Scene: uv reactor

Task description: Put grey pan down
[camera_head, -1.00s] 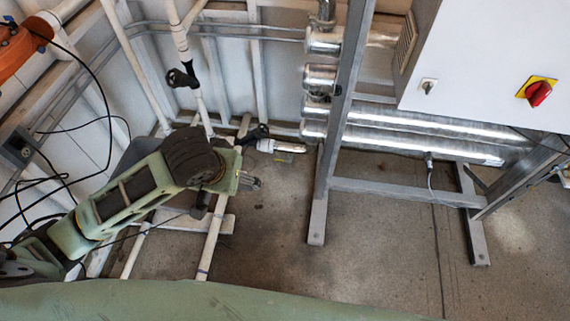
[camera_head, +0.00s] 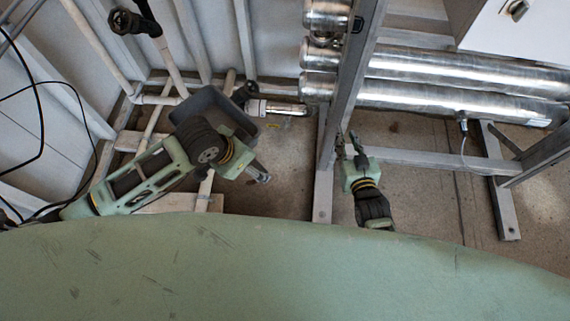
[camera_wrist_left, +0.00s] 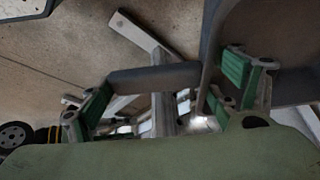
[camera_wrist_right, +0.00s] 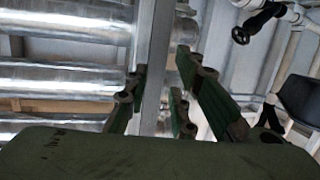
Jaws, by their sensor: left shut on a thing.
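The grey pan (camera_head: 203,100) shows in the head view just behind my left wrist, which hides part of it. It hangs low over the floor by the pipes; I cannot tell whether it touches anything below. My left gripper (camera_head: 258,172) is shut on it. In the left wrist view the pan (camera_wrist_left: 275,35) fills the upper right, and a grey bar-like part (camera_wrist_left: 155,76) spans between the finger pads. My right gripper (camera_head: 350,147) is open and empty in front of the steel post. In the right wrist view its fingers (camera_wrist_right: 165,95) stand apart with the post behind them.
The steel frame post (camera_head: 345,95) stands close to the right gripper. Shiny reactor tubes (camera_head: 450,90) run across the back right. White pipes (camera_head: 170,65) and a black valve handle (camera_head: 127,20) are at the upper left. Bare floor (camera_head: 270,150) shows between the pan and the post.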

